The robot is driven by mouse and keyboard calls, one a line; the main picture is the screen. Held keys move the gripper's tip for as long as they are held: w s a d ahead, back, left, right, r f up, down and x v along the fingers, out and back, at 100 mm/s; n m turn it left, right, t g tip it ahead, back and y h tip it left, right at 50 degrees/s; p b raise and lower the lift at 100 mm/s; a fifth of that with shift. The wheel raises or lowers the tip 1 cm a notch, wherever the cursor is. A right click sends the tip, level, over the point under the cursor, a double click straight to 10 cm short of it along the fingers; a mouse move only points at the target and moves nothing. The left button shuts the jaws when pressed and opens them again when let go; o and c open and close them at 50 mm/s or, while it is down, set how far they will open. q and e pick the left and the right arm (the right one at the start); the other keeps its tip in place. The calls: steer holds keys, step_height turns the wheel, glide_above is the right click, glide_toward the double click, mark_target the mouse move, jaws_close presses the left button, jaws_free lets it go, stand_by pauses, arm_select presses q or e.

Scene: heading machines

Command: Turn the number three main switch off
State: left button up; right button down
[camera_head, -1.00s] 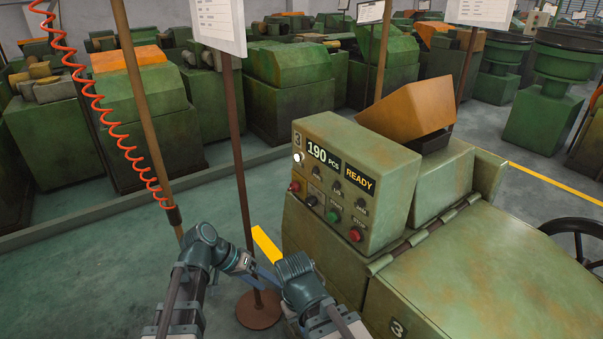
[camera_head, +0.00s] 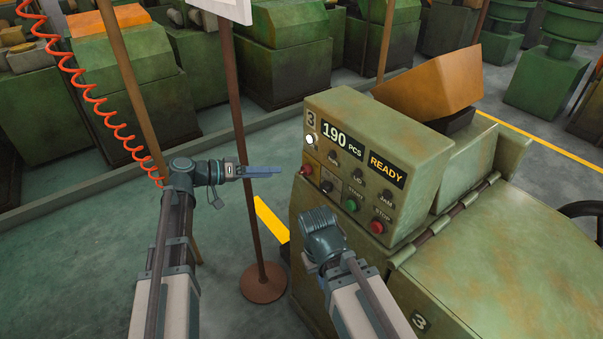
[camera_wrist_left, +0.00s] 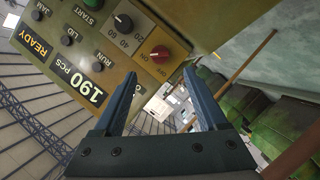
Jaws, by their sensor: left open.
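The number three machine's control panel (camera_head: 365,165) has a "3" plate at its upper left and displays reading 190 PCS and READY. A red rotary switch (camera_head: 306,170) sits at its lower left edge. The left wrist view shows this red switch (camera_wrist_left: 160,54) on a tan plate, with an ON label by it and a pale mark across the knob. My left gripper (camera_head: 278,171) is open and empty, level with the switch and a short gap left of it. In the wrist view its fingers (camera_wrist_left: 161,80) point at the switch without touching it. My right gripper's fingers do not show.
A black dial (camera_wrist_left: 123,23) is beside the red switch; a green button (camera_head: 351,205) and a red button (camera_head: 377,226) are further along. A brown sign post (camera_head: 246,170) stands behind my left wrist. My right forearm (camera_head: 325,240) is in front of the panel.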

mark_target(301, 172)
arm_select(q)
steer(key=b+x, duration=0.2)
steer(key=x, duration=0.8)
steer(key=shift+w+d+f, duration=0.1)
steer(key=shift+d, duration=0.15)
jaws_close()
